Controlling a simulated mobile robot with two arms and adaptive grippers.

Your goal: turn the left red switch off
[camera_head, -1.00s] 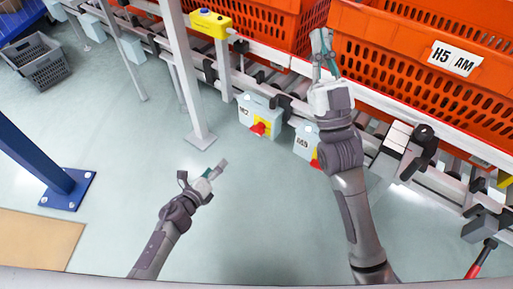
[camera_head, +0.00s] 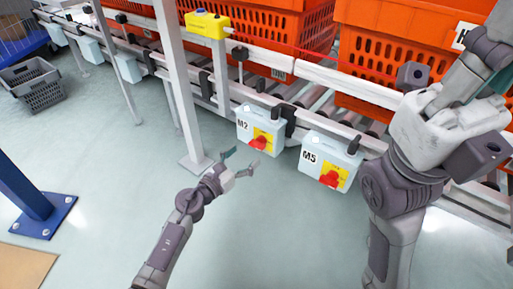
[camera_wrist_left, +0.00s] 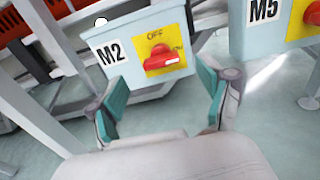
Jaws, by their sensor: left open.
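The left red switch (camera_head: 260,143) sits on a yellow plate on the grey box marked M2 (camera_head: 246,123). In the left wrist view the same red switch (camera_wrist_left: 158,59) has its handle lying roughly sideways, towards the ON label at right; OFF is above it. My left gripper (camera_head: 240,164) is open and empty, just in front of and below the M2 box. In the left wrist view its two teal-padded fingers (camera_wrist_left: 163,88) stand on either side of the box's lower part, apart from the switch. My right gripper (camera_head: 492,85) is large at the right, its fingertips unclear.
A second box marked M5 (camera_head: 325,158) with a red switch (camera_head: 330,179) hangs to the right. Orange totes (camera_head: 385,45) stand on the conveyor behind. A grey post (camera_head: 178,85) rises left of M2. The floor in front is clear.

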